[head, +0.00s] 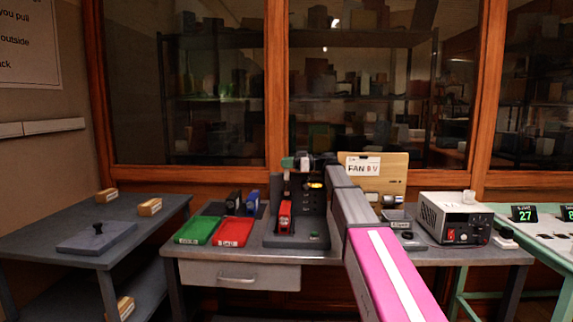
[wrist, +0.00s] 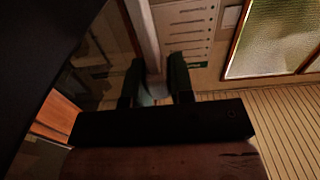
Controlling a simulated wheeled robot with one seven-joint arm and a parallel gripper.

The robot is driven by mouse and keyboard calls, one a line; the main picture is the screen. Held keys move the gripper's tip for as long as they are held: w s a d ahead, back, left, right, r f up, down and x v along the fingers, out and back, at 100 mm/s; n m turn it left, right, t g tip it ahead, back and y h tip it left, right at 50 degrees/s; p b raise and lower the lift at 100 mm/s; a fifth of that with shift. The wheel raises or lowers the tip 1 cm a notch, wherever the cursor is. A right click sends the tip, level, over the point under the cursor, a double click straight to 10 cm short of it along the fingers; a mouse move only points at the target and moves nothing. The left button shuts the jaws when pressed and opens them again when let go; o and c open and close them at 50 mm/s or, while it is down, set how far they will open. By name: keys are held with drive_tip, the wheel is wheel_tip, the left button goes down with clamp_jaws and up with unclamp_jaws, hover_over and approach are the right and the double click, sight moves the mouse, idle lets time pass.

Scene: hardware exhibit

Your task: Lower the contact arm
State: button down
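A dark grey test fixture (head: 316,222) stands upright on the bench, with a red block (head: 285,216) seated upright in its left part. I cannot make out the contact arm clearly; a narrow upright piece shows above the red block, partly lost in the clutter. My gripper (head: 293,162) is at the top of the fixture, small and partly hidden in the head view. In the wrist view my gripper (wrist: 155,82) shows its two dark green fingers apart, with a pale patch between them. I cannot tell whether that patch is touched.
A green tray (head: 198,231) and a red tray (head: 234,232) lie left of the fixture. Black and blue blocks (head: 252,203) stand behind them. A power supply (head: 455,219) is to the right. My arm crosses the bench's middle. A side table (head: 60,240) is at the left.

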drive_tip(key=shift+s+n, duration=0.4)
drive_tip(key=shift+s, duration=0.2)
drive_tip(key=s+f+n, duration=0.2)
drive_tip(key=s+f, duration=0.1)
drive_tip(key=s+f+n, duration=0.3)
drive_tip(key=s, duration=0.1)
drive_tip(key=s+f+n, duration=0.3)
drive_tip(key=s, duration=0.1)
drive_tip(key=shift+s+a+f, duration=0.2)
drive_tip(key=shift+s+f, duration=0.15)
drive_tip(key=shift+f, duration=1.35)
drive_tip(key=c, duration=1)
unclamp_jaws()
drive_tip(key=shift+w, duration=0.2)
drive_tip(key=shift+s, duration=0.1)
drive_tip(key=shift+s+d, duration=0.1)
